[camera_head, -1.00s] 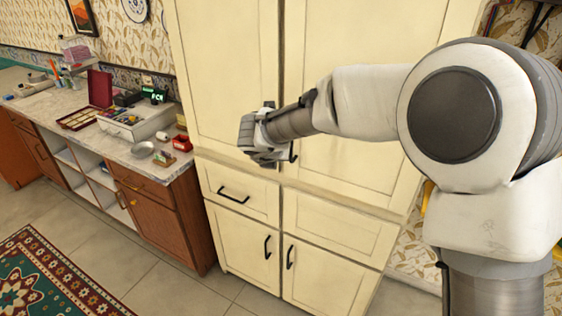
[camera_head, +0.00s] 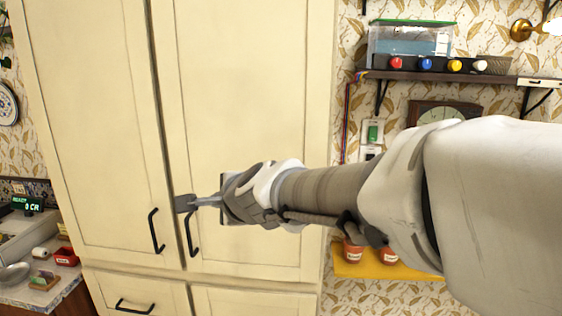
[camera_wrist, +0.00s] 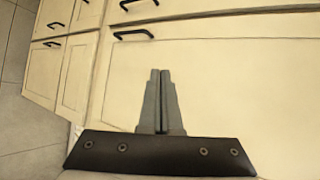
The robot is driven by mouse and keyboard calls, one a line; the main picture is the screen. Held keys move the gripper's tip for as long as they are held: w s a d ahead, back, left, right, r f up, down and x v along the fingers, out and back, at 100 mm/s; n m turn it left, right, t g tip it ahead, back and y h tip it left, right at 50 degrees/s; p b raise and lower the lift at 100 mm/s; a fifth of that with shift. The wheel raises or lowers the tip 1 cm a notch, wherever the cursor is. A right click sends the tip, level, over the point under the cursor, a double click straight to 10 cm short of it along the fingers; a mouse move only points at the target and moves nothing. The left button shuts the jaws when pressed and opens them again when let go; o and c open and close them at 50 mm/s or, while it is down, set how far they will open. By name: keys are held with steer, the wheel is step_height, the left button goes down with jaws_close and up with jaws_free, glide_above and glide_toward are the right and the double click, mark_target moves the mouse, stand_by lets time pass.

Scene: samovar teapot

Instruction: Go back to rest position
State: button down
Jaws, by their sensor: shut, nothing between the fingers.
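My gripper (camera_head: 192,203) is raised in front of the tall cream cupboard (camera_head: 245,95) in the head view. Its fingers point left and overlap the top of the right door's black handle (camera_head: 193,235). I cannot tell from this view whether they touch it. In the wrist view my gripper (camera_wrist: 160,75) has its two fingers together with nothing between them, over the cream cupboard front (camera_wrist: 215,75). Both upper cupboard doors appear closed.
A counter (camera_head: 45,290) with a register (camera_head: 25,235) and small items stands at the left. At the right are a wall shelf (camera_head: 440,76) with a tank (camera_head: 410,42) and a lower yellow shelf (camera_head: 372,270) with jars. Grey floor shows in the wrist view (camera_wrist: 22,130).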

steer(key=s+d+f+n+g+h, duration=0.1)
steer(key=s+d+f+n+h, duration=0.1)
steer(key=s+d, duration=0.5)
steer(key=s+d+f+n+g+h, duration=0.2)
steer(key=s+d+f+n, duration=0.2)
steer(key=s+d+n, duration=0.3)
steer(key=s+d+f+n+g+h, duration=0.2)
steer(key=s+d+n, duration=0.3)
steer(key=s+d, duration=0.3)
steer(key=d+f, duration=0.1)
steer(key=d, duration=0.3)
steer(key=shift+s+f+h, duration=0.2)
steer(key=shift+f+h, duration=0.05)
steer(key=shift+h, duration=0.05)
